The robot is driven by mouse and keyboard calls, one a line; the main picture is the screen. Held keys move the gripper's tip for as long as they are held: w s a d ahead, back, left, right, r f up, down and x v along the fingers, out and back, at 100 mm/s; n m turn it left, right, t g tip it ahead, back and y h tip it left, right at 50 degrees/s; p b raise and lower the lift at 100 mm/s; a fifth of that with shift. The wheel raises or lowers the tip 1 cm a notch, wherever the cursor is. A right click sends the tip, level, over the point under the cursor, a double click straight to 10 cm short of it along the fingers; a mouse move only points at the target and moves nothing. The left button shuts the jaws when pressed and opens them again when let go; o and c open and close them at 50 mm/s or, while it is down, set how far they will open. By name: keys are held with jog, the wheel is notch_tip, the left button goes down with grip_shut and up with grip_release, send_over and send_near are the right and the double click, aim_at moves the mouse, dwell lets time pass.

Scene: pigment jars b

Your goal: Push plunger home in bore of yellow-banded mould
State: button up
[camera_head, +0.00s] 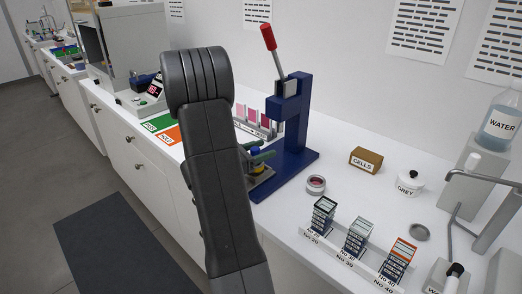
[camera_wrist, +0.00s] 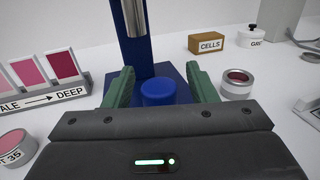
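A blue round-topped piece, apparently the plunger (camera_wrist: 158,92), stands between my green fingers in the wrist view. My gripper (camera_wrist: 160,80) is open around it, with a gap on either side. In the head view my gripper (camera_head: 260,157) is low at the press, partly behind my arm. A small yellow patch (camera_head: 257,149), apparently the mould's band, shows between the fingers. The mould's body and bore are mostly hidden, so the plunger's depth cannot be told. The blue press (camera_head: 292,125) has a raised red-knobbed lever (camera_head: 268,37); its metal ram (camera_wrist: 137,18) is beyond the plunger.
A pink-filled round tin (camera_head: 316,184) sits right of the press. Pink shade cards (camera_wrist: 65,66) stand on the left in the wrist view. Labelled slide stacks (camera_head: 357,236) line the front. Bare counter lies between.

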notch_tip(320, 180, up, 10)
dwell(0.7)
jog(key=shift+f, duration=0.1)
notch_tip(320, 180, down, 10)
jog(key=shift+r, duration=0.2)
jog(key=shift+r+p, duration=0.3)
dwell(0.5)
